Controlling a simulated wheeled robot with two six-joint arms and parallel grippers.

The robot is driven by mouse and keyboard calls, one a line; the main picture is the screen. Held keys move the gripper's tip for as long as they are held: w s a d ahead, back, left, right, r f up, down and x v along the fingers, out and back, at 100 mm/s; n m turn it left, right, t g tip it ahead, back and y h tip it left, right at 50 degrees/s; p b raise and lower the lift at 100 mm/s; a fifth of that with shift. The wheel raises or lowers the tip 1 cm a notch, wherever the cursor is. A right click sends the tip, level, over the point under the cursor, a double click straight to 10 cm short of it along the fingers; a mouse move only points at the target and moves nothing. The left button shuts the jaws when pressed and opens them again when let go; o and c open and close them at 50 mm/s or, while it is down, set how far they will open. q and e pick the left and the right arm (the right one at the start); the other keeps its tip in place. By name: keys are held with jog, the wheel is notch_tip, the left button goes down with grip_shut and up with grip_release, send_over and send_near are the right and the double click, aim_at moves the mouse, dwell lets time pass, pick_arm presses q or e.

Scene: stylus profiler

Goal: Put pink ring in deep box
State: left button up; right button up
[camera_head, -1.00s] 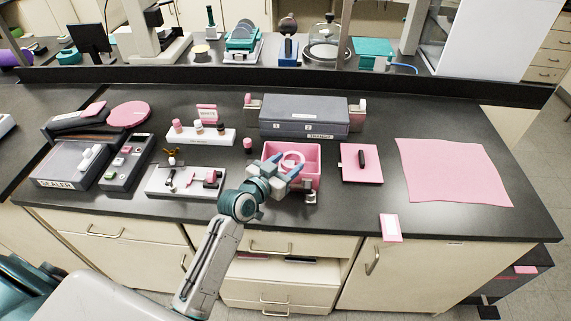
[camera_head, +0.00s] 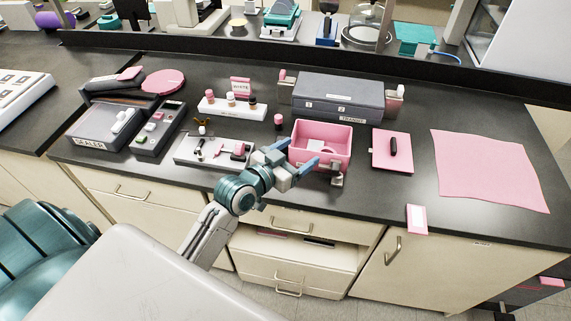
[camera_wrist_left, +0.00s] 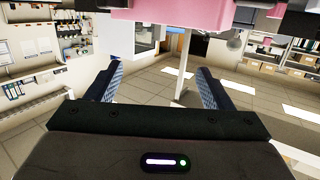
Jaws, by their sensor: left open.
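The deep pink box (camera_head: 334,161) stands open at the front of the bench. A pale pink piece, which looks like part of the pink ring (camera_head: 320,149), shows low inside it; the front wall and my gripper hide the rest. My left gripper (camera_head: 298,156) is open at the box's front left, its blue fingers apart with nothing between them. In the left wrist view, the open fingers (camera_wrist_left: 162,85) are empty and the box's pink underside (camera_wrist_left: 180,14) crosses the top. My right gripper is not in view.
A pink lid with a dark handle (camera_head: 392,151) lies right of the box. A grey transit case (camera_head: 337,98) stands behind it. A tool tray (camera_head: 214,151) lies to the left. A pink mat (camera_head: 488,170) lies at the far right.

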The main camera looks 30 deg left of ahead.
pick_arm(q)
jog(key=shift+b+v, duration=0.3)
jog(key=shift+v, duration=1.75)
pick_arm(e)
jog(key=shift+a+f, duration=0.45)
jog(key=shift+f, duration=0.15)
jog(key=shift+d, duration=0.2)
